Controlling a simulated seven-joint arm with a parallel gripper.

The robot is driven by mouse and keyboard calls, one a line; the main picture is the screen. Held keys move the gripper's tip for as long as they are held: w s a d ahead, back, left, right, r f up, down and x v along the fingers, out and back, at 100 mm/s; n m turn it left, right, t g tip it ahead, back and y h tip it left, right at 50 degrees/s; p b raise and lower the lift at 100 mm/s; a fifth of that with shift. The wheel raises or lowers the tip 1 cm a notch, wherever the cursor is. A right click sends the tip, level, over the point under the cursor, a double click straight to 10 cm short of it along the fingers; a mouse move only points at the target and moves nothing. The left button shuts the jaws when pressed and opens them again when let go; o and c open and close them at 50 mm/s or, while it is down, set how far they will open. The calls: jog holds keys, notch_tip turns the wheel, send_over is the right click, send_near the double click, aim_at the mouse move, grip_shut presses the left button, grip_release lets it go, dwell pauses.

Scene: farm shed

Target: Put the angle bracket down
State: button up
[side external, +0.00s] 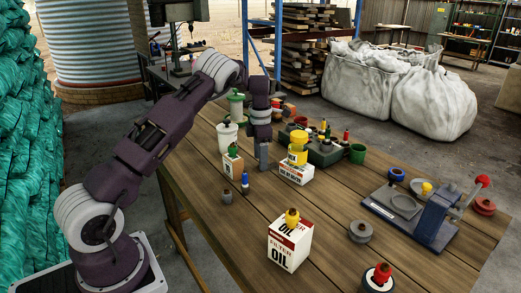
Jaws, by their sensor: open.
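My gripper (263,160) points straight down near the middle of the wooden table (330,210), just left of a white box with a yellow piece on top. Its fingers are small in the side external view, and the gap between them is hard to make out. I cannot pick out an angle bracket with certainty. It may be hidden by the gripper or by the things around it. The fingertips look close to the tabletop, but I cannot tell whether they touch anything.
Close by stand the white box (296,174), a small box with a green-topped piece (232,167), a blue-topped piece (245,184) and a grey cylinder (227,196). An oil filter box (289,247) stands nearer the camera.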

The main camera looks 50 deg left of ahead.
notch_tip(320, 180, up, 13)
jog(key=s+d+r+m+t, duration=0.2)
jog(key=s+d+r+m, duration=0.35)
jog(key=d+r, duration=0.2)
jog(key=s+d+r+m+t, duration=0.1)
jog(key=s+d+r+m, duration=0.1)
jog(key=s+d+m, duration=0.6)
jog(key=s+d+r+m+t, duration=0.1)
jog(key=s+d+r+m, duration=0.2)
jog(key=s+d+m, duration=0.5)
jog(key=s+m, duration=0.3)
jog(key=s, duration=0.1)
jog(key=shift+s+d+t+h, duration=0.2)
jog(key=shift+s+t+h, duration=0.1)
jog(key=shift+h, duration=0.1)
jog(key=s+f+m, duration=0.1)
jog(key=s+m, duration=0.1)
jog(key=s+d+f+m, duration=0.1)
jog(key=s+m, duration=0.1)
jog(key=s, duration=0.1)
jog(key=s+d+f+m+t, duration=0.1)
jog(key=s+f+m, duration=0.1)
jog(key=m, duration=0.1)
jog(key=shift+s+f+y, duration=0.1)
jog(key=shift+s+y, duration=0.1)
jog(key=shift+y, duration=0.2)
jog(key=c, duration=0.3)
jog(key=shift+s+f, duration=0.1)
jog(key=c, duration=0.4)
jog(key=shift+o, duration=0.2)
